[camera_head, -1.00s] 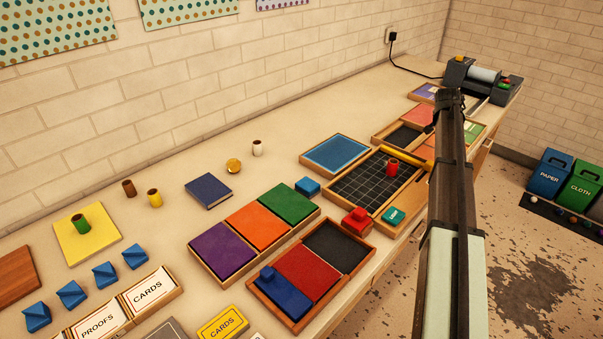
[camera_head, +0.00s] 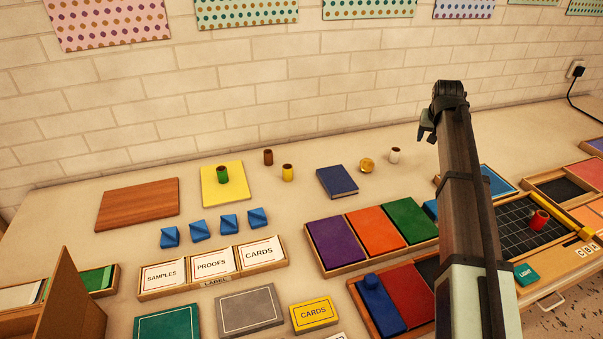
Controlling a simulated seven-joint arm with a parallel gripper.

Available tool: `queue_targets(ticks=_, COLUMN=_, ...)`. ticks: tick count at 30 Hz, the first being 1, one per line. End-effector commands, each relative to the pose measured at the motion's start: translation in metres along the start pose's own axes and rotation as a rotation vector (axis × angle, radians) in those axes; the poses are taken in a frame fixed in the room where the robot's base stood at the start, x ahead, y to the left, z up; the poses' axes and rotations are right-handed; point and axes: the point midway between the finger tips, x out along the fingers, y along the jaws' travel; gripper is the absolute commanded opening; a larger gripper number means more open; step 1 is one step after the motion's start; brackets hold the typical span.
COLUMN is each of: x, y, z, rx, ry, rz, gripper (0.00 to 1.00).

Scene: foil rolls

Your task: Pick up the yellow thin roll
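A small yellow roll (camera_head: 287,173) with a dark hollow top stands upright on the table, right of a yellow square sheet (camera_head: 209,192). My gripper (camera_head: 424,135) is raised at the end of my arm, in front of the wall and right of the yellow roll, well apart from it. Only part of the gripper shows, from the side, so I cannot tell whether it is open or shut. I see nothing held in it.
A brown roll (camera_head: 268,157) stands just behind the yellow one. A green roll (camera_head: 222,175) stands on the yellow sheet, and a white roll (camera_head: 395,155) is near a brass ball (camera_head: 367,165) and blue book (camera_head: 337,181). A red roll (camera_head: 538,220) is far right.

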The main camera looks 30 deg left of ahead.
Motion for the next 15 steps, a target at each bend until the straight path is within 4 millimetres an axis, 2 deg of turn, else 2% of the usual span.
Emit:
queue_targets(ticks=1, x=-0.006, y=-0.032, z=0.006, rx=-0.052, ry=-0.011, rz=-0.026, gripper=0.65)
queue_targets(ticks=3, x=-0.014, y=-0.069, z=0.014, rx=-0.124, ry=-0.027, rz=-0.059, gripper=0.65)
queue_targets(ticks=8, x=-0.036, y=-0.154, z=0.039, rx=-0.291, ry=-0.061, rz=-0.138, gripper=0.65)
queue_targets(ticks=15, x=-0.076, y=-0.271, z=0.089, rx=-0.549, ry=-0.106, rz=-0.255, gripper=0.65)
